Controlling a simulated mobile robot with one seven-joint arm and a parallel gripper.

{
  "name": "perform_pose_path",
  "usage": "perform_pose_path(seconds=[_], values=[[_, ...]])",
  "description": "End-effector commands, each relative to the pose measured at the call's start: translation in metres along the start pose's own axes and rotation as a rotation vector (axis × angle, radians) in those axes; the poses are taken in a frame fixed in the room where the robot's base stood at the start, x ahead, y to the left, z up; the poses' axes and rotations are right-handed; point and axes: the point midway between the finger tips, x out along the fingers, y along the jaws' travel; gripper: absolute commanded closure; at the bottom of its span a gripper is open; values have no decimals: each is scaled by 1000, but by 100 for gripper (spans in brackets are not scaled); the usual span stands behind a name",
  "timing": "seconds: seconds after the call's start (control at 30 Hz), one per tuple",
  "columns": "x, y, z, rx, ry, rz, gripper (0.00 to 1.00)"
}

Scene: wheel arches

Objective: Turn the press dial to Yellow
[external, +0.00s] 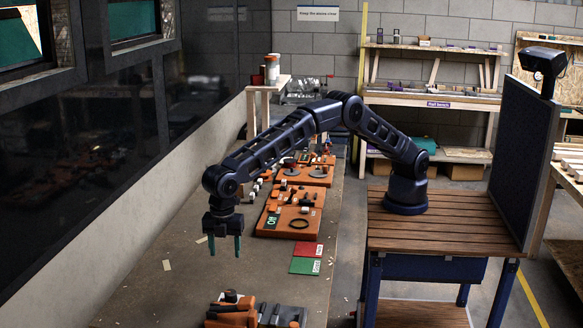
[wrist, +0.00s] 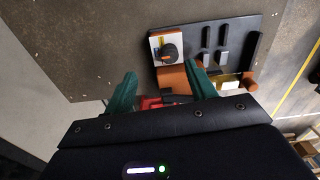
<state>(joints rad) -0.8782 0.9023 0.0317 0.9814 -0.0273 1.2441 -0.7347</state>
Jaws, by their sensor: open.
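My gripper (external: 225,246) hangs pointing down above the bench, its two teal fingers apart with nothing between them. In the wrist view my gripper (wrist: 162,84) shows the fingers spread on either side of a red and orange part. A dial (wrist: 168,51), a dark round knob on a white and orange block, sits just beyond the fingertips at the corner of a dark grey board (wrist: 238,30). It appears to be the press dial, but I cannot read its colour marks or setting. In the external view the orange and grey unit (external: 240,316) is cut off by the bottom edge.
The grey board also holds several black upright pieces. Further along the bench (external: 190,275) stand orange boards (external: 292,222) with small parts. A red card (external: 307,249) and a green card (external: 305,266) lie in front of them. A dark panelled wall borders the left side.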

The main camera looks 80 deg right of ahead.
Motion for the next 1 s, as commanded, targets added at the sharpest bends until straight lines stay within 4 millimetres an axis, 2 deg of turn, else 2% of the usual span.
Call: perform_pose_path(seconds=[0.03, 0.1, 0.23, 0.47, 0.8, 1.0], values=[[12, -5, -12, -19, -4, -4, 44], [21, -9, -22, -39, -6, -6, 44], [30, -13, -31, -59, -9, -10, 44], [50, -15, -32, -62, -12, -13, 44], [107, -15, -31, -61, -11, -11, 44], [130, -15, -31, -60, -10, -11, 44]])
